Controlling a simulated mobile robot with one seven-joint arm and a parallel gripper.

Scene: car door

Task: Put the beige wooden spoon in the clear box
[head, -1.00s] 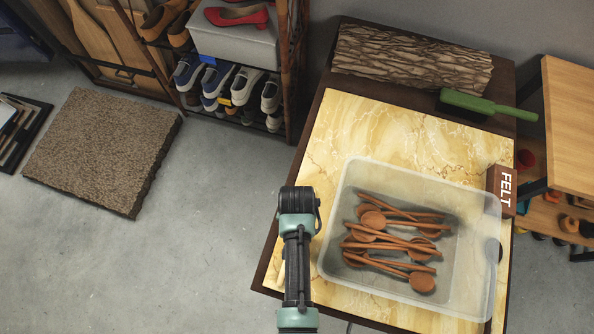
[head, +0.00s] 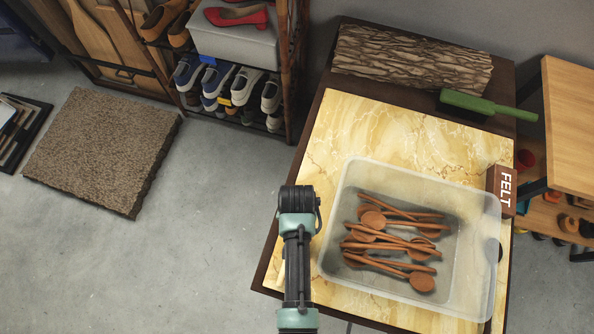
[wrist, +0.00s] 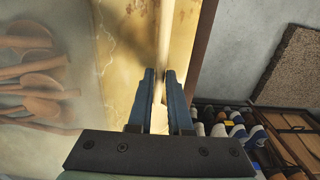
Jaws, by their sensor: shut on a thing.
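In the wrist view my gripper (wrist: 161,80) is shut on the beige wooden spoon (wrist: 165,40). The spoon's pale, slim shaft passes between the two blue-grey fingers and runs out of the top of the picture, so its far end is not seen. The clear box (head: 345,200) stands open on the marble-patterned table in the head view, right of my arm, with several reddish-brown wooden spoons (head: 400,245) inside. The box also fills the left of the wrist view (wrist: 95,75), beside my gripper.
A bark-like log (head: 410,62) and a green-handled brush (head: 475,104) lie at the table's back. A block marked FELT (head: 501,190) sits by the box's right rim. A shoe rack (head: 225,85) stands beyond the table's left. The marble top (head: 370,125) behind the box is clear.

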